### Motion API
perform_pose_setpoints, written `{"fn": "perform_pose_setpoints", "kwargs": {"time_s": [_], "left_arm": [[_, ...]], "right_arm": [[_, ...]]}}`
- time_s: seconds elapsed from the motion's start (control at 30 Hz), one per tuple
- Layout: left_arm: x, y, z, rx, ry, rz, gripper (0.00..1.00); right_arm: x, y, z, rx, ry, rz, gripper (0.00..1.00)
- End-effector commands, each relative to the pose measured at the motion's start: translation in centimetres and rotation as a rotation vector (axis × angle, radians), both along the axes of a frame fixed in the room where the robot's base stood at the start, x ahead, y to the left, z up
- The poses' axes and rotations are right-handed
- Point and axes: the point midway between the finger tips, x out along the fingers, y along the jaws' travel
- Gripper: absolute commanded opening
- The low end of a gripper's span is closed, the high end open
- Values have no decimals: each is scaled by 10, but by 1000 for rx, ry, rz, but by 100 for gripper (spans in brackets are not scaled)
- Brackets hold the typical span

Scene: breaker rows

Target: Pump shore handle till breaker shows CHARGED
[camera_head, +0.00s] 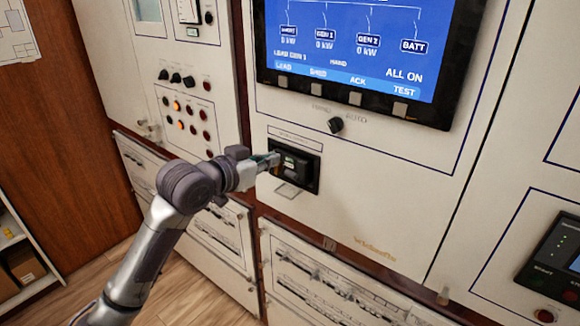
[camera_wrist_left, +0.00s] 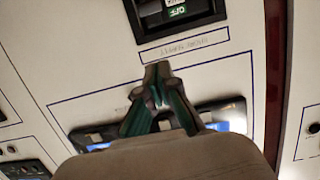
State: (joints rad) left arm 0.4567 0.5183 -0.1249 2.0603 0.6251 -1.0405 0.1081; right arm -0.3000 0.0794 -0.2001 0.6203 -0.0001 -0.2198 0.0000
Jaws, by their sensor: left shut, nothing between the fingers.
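The breaker (camera_head: 308,171) is a black unit set into the white panel below the screen. In the left wrist view the breaker (camera_wrist_left: 205,18) is cut off by the top edge. It shows a green flag with inverted white lettering, perhaps OFF, and part of a white window; I cannot read CHARGED. My left gripper (camera_head: 274,160) is at the breaker's left side in the head view, and I cannot tell whether it touches. Its fingers (camera_wrist_left: 157,72) are shut and empty, near the label strip beside the breaker. The pump handle cannot be made out clearly. My right gripper is out of view.
A blue-lit screen (camera_head: 365,40) with buttons along its lower edge is above the breaker. A panel of lamps and knobs (camera_head: 187,118) is at left. The wooden floor (camera_head: 190,290) is clear.

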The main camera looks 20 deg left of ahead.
Motion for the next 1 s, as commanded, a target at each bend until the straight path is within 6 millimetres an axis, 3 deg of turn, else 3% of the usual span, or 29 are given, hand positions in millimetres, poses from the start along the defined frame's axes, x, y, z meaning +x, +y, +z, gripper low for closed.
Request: {"fn": "perform_pose_setpoints", "kwargs": {"time_s": [0.23,0.67,0.8,1.0], "left_arm": [[18,-7,-3,-3,2,0,0],[94,-35,-24,-2,4,0,0],[78,-28,-44,1,4,1,0],[71,-25,-57,1,1,1,0]], "right_arm": [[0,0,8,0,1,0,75],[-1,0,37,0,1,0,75],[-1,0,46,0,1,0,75],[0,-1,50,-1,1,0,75]]}}
